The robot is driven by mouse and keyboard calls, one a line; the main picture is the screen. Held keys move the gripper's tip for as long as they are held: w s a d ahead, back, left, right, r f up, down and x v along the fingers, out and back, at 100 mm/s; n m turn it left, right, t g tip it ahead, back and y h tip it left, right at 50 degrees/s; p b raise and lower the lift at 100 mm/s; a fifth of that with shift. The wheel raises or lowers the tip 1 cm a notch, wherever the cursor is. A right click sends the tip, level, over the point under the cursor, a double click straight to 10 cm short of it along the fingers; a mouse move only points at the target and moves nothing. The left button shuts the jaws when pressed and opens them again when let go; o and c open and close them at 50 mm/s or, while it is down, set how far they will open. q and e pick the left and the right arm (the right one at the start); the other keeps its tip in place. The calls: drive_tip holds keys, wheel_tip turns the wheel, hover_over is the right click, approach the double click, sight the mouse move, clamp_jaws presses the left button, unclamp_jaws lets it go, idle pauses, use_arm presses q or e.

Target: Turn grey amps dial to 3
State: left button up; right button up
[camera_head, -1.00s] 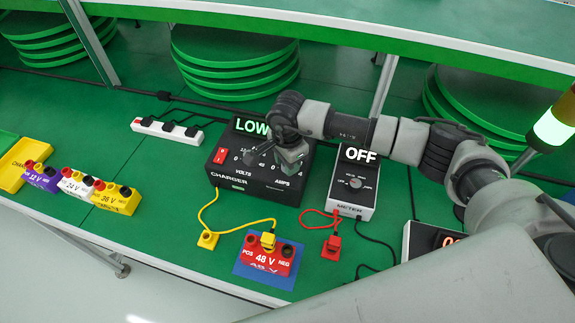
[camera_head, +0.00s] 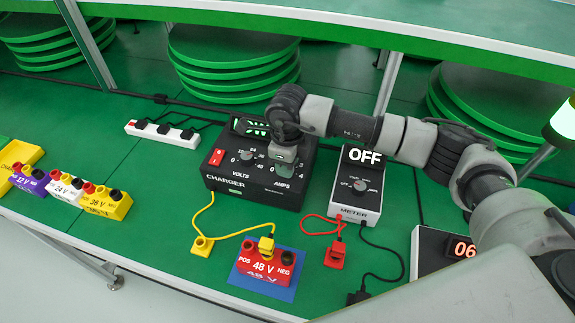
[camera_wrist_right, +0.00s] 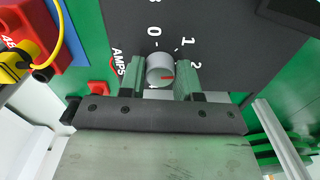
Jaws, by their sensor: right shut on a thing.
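The grey amps dial (camera_wrist_right: 160,70) is on the front of the black charger (camera_head: 223,183). In the right wrist view it sits between the two green fingers of my right gripper (camera_wrist_right: 159,80), which is shut on it. In the head view my right gripper (camera_head: 283,152) covers the dial. The charger's lit display (camera_head: 247,128) is partly hidden behind my arm. My left gripper is not in view.
The meter (camera_head: 357,187), reading OFF, stands right of the charger. A red 48 V battery (camera_head: 262,268) with a yellow plug is in front on a blue mat. Other batteries (camera_head: 64,187) stand at the left. A white power strip (camera_head: 160,131) is behind.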

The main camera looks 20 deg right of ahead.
drive_tip(key=m+b, duration=0.1)
drive_tip(key=m, duration=0.4)
drive_tip(key=shift+w+m+b, duration=0.1)
drive_tip(key=shift+m+b, duration=0.2)
drive_tip(key=m, duration=0.5)
drive_tip(key=shift+r+m+b, duration=0.1)
drive_tip(key=shift+m+b, duration=0.2)
drive_tip(key=shift+b, duration=0.1)
drive_tip(key=o, duration=0.9)
drive_tip(key=shift+o, duration=0.2)
wheel_tip(320, 180, up, 11)
drive_tip(key=b, duration=0.1)
drive_tip(key=shift+f, duration=0.2)
